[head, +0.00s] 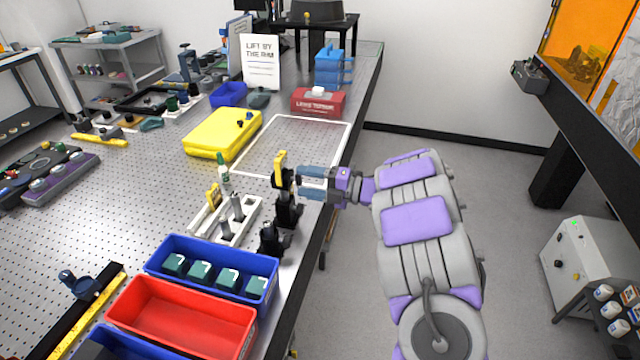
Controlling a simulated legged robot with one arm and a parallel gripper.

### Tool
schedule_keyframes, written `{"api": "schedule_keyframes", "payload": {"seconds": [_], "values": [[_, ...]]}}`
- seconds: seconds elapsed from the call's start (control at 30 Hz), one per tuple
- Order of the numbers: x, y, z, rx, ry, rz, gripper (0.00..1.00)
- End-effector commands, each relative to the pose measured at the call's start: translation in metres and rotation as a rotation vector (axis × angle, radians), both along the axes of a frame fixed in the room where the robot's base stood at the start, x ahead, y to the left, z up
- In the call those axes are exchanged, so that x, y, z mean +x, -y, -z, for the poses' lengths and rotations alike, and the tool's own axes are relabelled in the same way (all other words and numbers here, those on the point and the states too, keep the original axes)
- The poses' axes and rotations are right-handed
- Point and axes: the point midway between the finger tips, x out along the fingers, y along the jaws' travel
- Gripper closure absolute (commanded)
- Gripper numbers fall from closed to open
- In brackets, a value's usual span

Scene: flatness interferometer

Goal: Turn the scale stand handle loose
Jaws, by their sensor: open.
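A black stand (288,214) rises near the right edge of the perforated table, with an upright yellow handle (280,162) at its top. I take this to be the scale stand and its handle. My gripper (301,183) comes in from the right, level with the upper part of the stand. Its blue fingers are open and point left, just right of the stand and slightly below the yellow part. I cannot tell whether the fingers touch the stand. No object shows between them.
A second black post (272,240) and a white rack (236,222) stand close by. Blue (263,288) and red (180,316) bins sit in front. A yellow case (222,133) and red box (318,102) lie behind. A white-outlined area (292,146) of table is clear.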

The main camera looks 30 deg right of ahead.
Motion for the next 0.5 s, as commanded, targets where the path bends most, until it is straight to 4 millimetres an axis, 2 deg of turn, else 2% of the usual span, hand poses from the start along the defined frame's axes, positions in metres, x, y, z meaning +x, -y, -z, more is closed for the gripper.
{"api": "schedule_keyframes", "payload": {"seconds": [0.17, 0.5], "values": [[-0.011, 0.012, -0.001, 0.001, 0.001, 0.003, 0.36], [-0.054, 0.057, -0.001, 0.001, -0.002, 0.005, 0.36]]}}
